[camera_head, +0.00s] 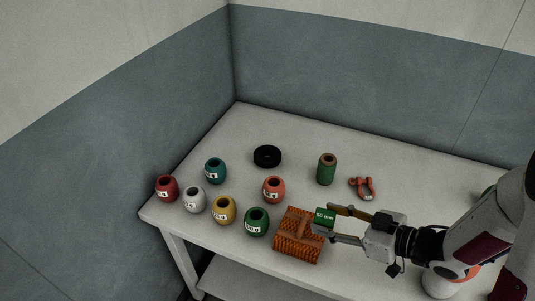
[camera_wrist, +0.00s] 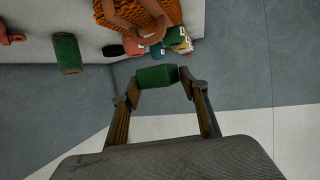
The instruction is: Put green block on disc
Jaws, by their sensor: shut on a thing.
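My gripper (camera_head: 331,222) is shut on a small green block (camera_head: 325,215) with a white "50 mm" label. The wrist view shows the green block (camera_wrist: 157,76) between both fingertips. A black disc (camera_head: 267,163) with a hole in its middle lies flat near the back of the table, up and left of my gripper. Nothing is on it.
Several coloured barrel floats, including a green one (camera_head: 257,222) and a coral one (camera_head: 274,190), stand at left. A green cylinder (camera_head: 326,171) and red shackle (camera_head: 362,187) stand right of the disc. Walls close the back.

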